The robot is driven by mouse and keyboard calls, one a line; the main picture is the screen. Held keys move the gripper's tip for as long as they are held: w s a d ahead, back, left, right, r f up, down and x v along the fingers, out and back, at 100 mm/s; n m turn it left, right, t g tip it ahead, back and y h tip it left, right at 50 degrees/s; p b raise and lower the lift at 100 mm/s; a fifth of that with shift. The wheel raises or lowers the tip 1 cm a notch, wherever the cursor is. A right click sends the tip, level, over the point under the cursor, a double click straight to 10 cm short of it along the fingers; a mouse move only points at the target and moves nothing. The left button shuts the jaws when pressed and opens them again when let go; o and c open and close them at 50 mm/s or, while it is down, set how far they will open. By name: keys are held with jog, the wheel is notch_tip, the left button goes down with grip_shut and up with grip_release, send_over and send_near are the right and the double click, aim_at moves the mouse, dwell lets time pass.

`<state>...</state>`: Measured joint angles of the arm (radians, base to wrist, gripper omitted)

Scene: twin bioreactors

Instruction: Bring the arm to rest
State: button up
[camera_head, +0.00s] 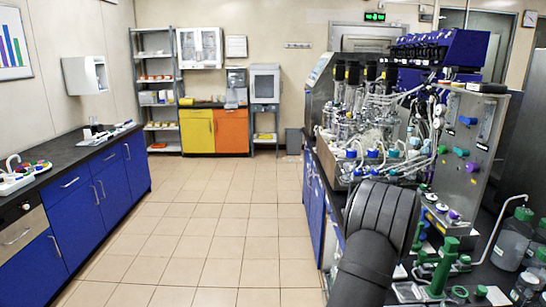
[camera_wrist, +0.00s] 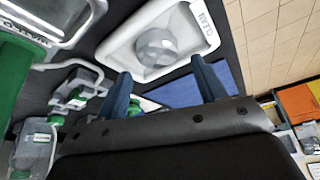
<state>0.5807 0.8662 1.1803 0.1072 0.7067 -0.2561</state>
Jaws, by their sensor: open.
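In the wrist view my gripper (camera_wrist: 162,76) shows two blue-grey fingers set well apart, with nothing held between them. Beyond the fingertips lies a white tray (camera_wrist: 118,48) marked CLEAN on a dark surface, with a rounded grey translucent object (camera_wrist: 158,48) in it. The fingers appear apart from the object, though the gap is hard to judge. In the head view my dark arm rises from the bottom right in front of the bioreactor bench, and my gripper is hidden there.
Twin bioreactors (camera_head: 365,112) with tubing and a steel panel (camera_head: 468,150) stand close by the arm. Bottles (camera_head: 512,240) and a green clamp stand (camera_head: 444,265) crowd the bench at right. A second tray (camera_wrist: 45,18) and bottles (camera_wrist: 35,145) show at left in the wrist view. The tiled floor (camera_head: 215,220) is clear.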

notch_tip(320, 180, up, 7)
jog(key=s+a+f+n, duration=0.1)
jog(key=a+f, duration=0.2)
jog(key=a, duration=0.7)
jog(key=s+a+f+n+y, duration=0.1)
jog(key=s+a+f, duration=0.15)
jog(key=a, duration=0.75)
jog(key=s+a+f+n, duration=0.1)
jog(key=a+f, duration=0.3)
jog(key=a, duration=0.6)
jog(key=s+d+r+m, duration=0.2)
jog(key=d+r, duration=0.1)
jog(key=d, duration=0.7)
jog(key=shift+s+r+m+h, duration=0.15)
jog(key=shift+r+m+h, duration=0.15)
jog(key=shift+h, duration=0.1)
